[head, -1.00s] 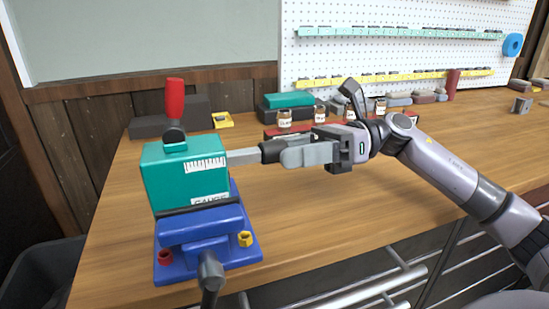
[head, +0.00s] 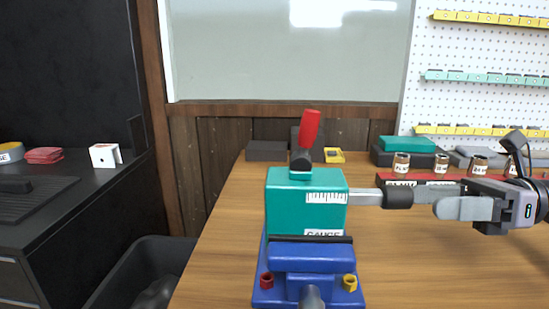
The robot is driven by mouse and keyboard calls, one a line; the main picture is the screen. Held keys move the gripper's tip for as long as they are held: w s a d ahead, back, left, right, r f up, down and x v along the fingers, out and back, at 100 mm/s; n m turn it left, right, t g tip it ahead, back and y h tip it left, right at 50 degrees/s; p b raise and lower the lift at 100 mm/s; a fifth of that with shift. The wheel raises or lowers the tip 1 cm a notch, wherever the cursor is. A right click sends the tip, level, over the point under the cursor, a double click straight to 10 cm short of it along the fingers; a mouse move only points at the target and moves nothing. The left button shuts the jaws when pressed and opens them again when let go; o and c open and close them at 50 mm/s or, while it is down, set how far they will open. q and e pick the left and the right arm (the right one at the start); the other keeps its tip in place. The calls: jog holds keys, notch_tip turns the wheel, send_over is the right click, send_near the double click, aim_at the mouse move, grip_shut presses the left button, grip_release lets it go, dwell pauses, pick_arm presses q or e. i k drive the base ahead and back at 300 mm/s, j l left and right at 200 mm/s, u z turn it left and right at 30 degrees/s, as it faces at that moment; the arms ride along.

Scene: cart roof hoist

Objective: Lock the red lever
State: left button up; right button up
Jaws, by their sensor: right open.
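The red lever (head: 310,129) stands up from a dark pivot on top of the teal gauge block (head: 283,206), leaning slightly right. The block sits at the blue vise (head: 312,257) on the wooden bench. A grey bar (head: 364,197) sticks out from the block's right side, with a dark sleeve (head: 398,198) on it. My right gripper (head: 440,206) is open at the right, level with this bar and well away from the lever. Its fingers point left near the sleeve; I cannot tell whether they touch it. My left gripper is out of view.
Small jars (head: 400,164) and a teal box (head: 408,144) stand behind the bar. Dark blocks (head: 266,151) and a yellow piece (head: 334,155) lie behind the lever. A black counter (head: 75,215) and dark bin (head: 140,270) are left. The bench's front right is clear.

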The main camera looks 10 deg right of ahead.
aim_at(300, 160)
jog(key=k, duration=1)
